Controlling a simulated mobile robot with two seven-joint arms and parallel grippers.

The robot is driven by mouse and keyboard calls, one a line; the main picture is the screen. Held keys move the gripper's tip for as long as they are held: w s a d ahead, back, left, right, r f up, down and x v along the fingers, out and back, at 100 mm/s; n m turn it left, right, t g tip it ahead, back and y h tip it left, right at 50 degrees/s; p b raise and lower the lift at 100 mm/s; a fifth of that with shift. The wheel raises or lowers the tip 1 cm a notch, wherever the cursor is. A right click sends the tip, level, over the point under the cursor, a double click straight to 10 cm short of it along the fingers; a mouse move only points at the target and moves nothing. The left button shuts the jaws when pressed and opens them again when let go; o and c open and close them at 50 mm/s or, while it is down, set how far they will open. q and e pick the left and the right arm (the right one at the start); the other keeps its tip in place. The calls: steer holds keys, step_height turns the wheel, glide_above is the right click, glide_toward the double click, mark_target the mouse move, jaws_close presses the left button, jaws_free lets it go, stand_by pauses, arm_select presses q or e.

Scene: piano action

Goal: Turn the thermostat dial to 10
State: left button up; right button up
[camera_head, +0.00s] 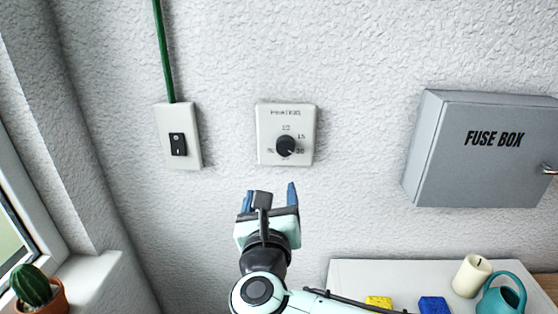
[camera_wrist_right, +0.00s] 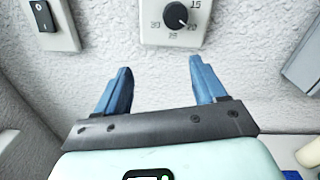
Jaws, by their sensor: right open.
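A white thermostat plate (camera_head: 306,118) is on the wall, and its upper edge carries a printed heading. Its round black dial (camera_head: 285,146) has a pale pointer aimed to the lower right, near the 20 mark. The dial also shows at the top of the right wrist view (camera_wrist_right: 175,15), with numbers around it. My right gripper (camera_head: 269,190) is open and empty, below the thermostat and apart from it. Its two blue fingers (camera_wrist_right: 159,66) point up toward the plate. My left gripper is in neither view.
A black switch on a white plate (camera_head: 191,115) is left of the thermostat, with a green cable (camera_head: 163,50) above. A grey fuse box (camera_head: 493,175) juts out at right. Below are a candle (camera_head: 472,276), a teal watering can (camera_head: 503,296) and a cactus (camera_head: 31,286).

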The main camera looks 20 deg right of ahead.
mark_target(285, 150)
step_height(285, 150, up, 4)
steer(key=s+d+f+m, duration=0.1)
steer(key=s+m, duration=0.1)
steer(key=m, duration=0.1)
steer(key=p+x, duration=0.1)
steer(key=x, duration=0.3)
steer(key=p+x, duration=0.1)
steer(key=x, duration=0.3)
steer(key=p+x, duration=0.1)
steer(key=x, duration=0.4)
steer(key=shift+s+d+r, duration=0.1)
steer(key=shift+d+r, duration=0.1)
steer(key=shift+d, duration=0.1)
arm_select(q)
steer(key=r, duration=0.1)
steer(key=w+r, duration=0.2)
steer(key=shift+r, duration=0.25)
arm_select(e)
steer(key=c, duration=1.1)
steer(key=shift+o, duration=0.3)
